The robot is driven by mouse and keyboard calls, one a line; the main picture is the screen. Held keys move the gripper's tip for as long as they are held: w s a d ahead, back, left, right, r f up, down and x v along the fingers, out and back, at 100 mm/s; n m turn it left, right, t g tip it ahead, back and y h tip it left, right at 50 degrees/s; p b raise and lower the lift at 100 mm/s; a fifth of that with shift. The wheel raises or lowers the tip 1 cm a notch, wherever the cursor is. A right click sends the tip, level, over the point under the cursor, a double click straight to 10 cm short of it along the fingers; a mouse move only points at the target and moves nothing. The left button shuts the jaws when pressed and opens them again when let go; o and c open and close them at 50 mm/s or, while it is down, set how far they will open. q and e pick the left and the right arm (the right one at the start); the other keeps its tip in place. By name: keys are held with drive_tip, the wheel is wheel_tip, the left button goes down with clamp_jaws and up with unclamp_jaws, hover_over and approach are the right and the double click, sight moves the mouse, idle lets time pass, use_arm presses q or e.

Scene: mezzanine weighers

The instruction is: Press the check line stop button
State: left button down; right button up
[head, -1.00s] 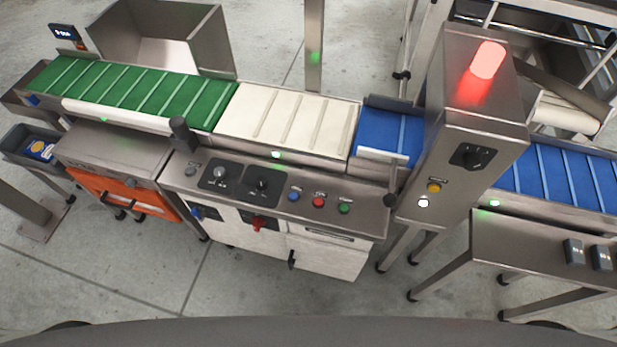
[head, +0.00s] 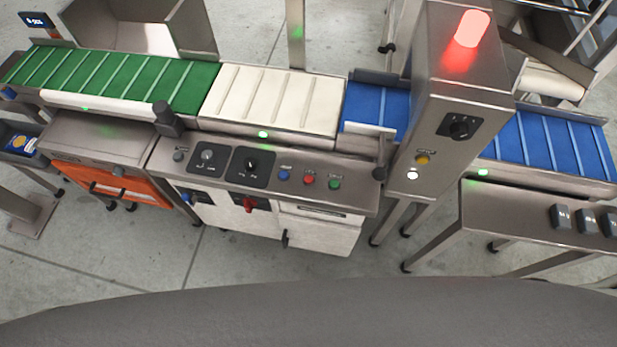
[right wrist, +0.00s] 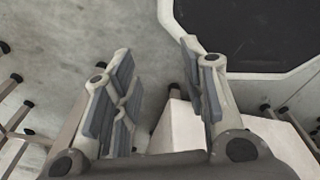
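The check line control panel (head: 265,174) is a sloping steel face in the middle of the head view. A red button (head: 308,180) sits on it between a blue button (head: 285,173) and a green button (head: 334,183). Their labels are too small to read. My left gripper is in neither view.
Behind the panel run green (head: 120,78), white (head: 272,100) and blue (head: 378,106) belts. A steel tower (head: 440,130) with a lit red lamp (head: 472,28) stands to the right. A steel table (head: 520,222) is at the right. Floor is clear in front of the panel.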

drive_tip(key=c, duration=0.7)
drive_tip(key=shift+a, duration=0.1)
clamp_jaws()
drive_tip(key=shift+a, duration=0.25)
drive_tip(key=shift+d, duration=0.15)
